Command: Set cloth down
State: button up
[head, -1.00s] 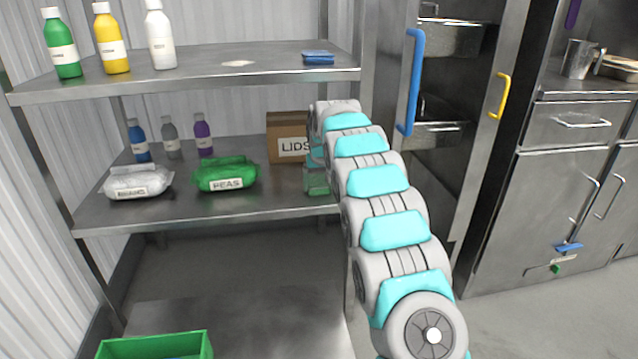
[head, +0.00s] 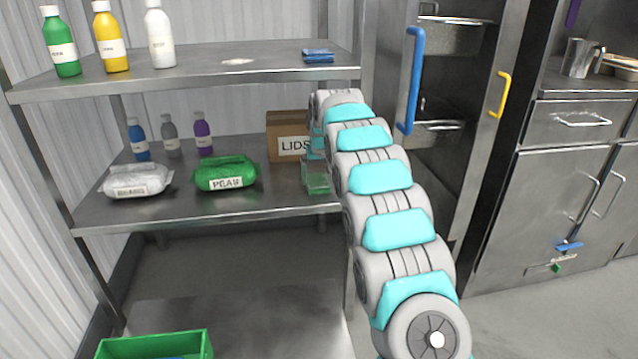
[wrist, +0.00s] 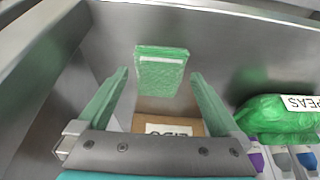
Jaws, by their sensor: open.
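In the wrist view a folded green cloth (wrist: 162,70) with a pale stripe lies on the grey metal of the middle shelf (wrist: 215,40), between and just beyond my fingertips. My gripper (wrist: 160,74) is open, its two green fingers spread apart with a gap to either side of the cloth. In the head view a pale green patch (head: 316,180) shows below my wrist, in front of the LIDS box; I cannot tell cloth from fingers there. A folded blue cloth (head: 318,56) lies on the top shelf.
A cardboard LIDS box (head: 287,137) stands behind my gripper. A green PEAS bag (head: 226,173) and a white bag (head: 137,181) lie to its left, with small bottles behind. The fridge's blue handle (head: 411,82) is right of my arm. Shelf between peas and gripper is clear.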

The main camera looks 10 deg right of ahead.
jog(key=v, duration=0.9)
jog(key=s+g, duration=0.3)
jog(key=s, duration=2.3)
jog(key=s+f+g, duration=0.1)
jog(key=s+f, duration=0.2)
jog(key=s, duration=0.8)
jog(key=s+f+g, duration=0.1)
jog(key=s+f, duration=0.3)
jog(key=s, duration=0.7)
jog(key=s+f+g, duration=0.1)
jog(key=s+f, duration=0.2)
jog(key=s, duration=0.8)
jog(key=shift+a+f+b, duration=0.2)
jog(key=shift+a+b, duration=0.15)
jog(key=shift+b, duration=0.05)
